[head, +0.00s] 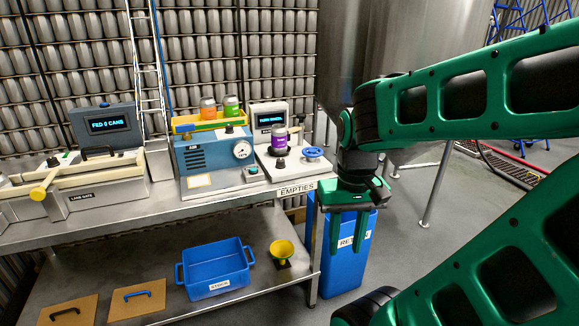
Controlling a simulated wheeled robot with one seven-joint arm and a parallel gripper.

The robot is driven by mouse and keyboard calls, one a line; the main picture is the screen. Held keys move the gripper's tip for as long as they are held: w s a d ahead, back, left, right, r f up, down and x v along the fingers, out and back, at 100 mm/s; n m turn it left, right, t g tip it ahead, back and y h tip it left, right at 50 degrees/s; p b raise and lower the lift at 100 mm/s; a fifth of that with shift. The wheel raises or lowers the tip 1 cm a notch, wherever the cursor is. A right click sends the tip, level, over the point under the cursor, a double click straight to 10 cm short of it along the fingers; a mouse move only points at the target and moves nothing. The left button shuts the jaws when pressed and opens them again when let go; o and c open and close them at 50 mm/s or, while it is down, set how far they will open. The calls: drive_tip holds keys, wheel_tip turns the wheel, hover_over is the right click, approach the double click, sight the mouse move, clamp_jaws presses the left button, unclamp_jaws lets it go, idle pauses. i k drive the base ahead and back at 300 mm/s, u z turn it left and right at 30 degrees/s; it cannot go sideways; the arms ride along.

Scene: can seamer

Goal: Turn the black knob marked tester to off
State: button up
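No marking reading "tester" is legible in the head view, so I cannot tell for certain which knob is meant. A small dark knob (229,128) sits on top of the blue machine with a round gauge (241,150), at the middle of the bench. Its pointer setting is too small to read. My gripper (347,235) hangs fingers down, to the right of the bench end and in front of the blue bin. Its two green fingers are apart with nothing between them. It is well clear of the knob and touches nothing that I can see.
A grey machine (285,165) with a purple can and blue handwheel (312,153) stands at the bench's right end. A yellow tray (208,121) holding cans is above the blue machine. The blue bin (343,270) stands beside the bench. A blue crate (216,268) is on the lower shelf.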

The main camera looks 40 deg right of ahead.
sight(280, 164)
drive_tip(key=u, duration=0.15)
drive_tip(key=i, duration=1.15)
drive_tip(key=z, duration=0.25)
